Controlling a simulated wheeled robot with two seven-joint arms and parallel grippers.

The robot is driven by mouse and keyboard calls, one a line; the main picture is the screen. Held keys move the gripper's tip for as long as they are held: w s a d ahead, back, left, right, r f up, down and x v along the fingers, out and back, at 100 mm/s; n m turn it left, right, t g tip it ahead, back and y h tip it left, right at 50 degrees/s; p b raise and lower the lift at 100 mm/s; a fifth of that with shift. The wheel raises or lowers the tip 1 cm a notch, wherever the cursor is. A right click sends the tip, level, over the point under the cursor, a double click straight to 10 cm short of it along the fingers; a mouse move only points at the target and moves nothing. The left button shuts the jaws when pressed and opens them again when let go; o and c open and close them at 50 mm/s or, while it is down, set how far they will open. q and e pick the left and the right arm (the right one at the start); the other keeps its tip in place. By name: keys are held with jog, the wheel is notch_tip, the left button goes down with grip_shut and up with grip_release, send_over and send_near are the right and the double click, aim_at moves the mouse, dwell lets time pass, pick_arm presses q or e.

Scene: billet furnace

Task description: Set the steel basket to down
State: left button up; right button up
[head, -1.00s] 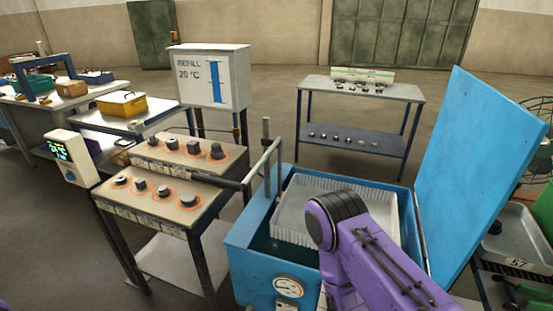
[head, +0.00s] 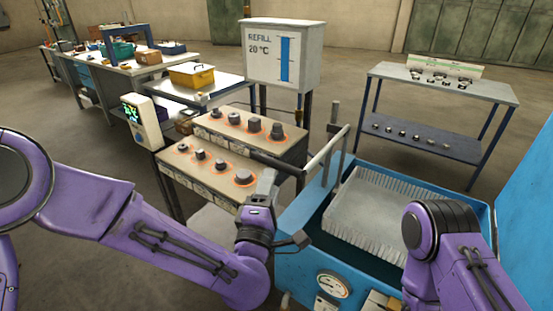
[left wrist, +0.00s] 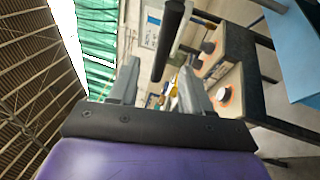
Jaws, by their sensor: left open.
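The steel basket (head: 372,212) is a pale grey, ribbed tray that sits high in the opening of the blue tank (head: 297,215). A grey bar (head: 328,150) at the tank's left side bends into a black handle grip (head: 277,162), which points left over the knob table. My left gripper (head: 283,208) is open and empty, below and in front of the grip. In the left wrist view the black grip (left wrist: 168,42) shows beyond and between the open fingers (left wrist: 160,85), apart from them. My right arm covers part of the basket; its gripper is hidden.
The knob table (head: 225,160) stands close behind my left gripper. A refill box (head: 282,55) on posts is behind it. The tank's raised blue lid (head: 530,190) is at the right. A shelf table (head: 440,90) stands at the back, with open floor before it.

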aim_at(275, 167)
pick_arm(q)
jog(key=p+x, duration=0.3)
jog(key=x, duration=0.5)
jog(key=shift+w, duration=0.65)
jog(key=shift+f, duration=0.1)
grip_shut()
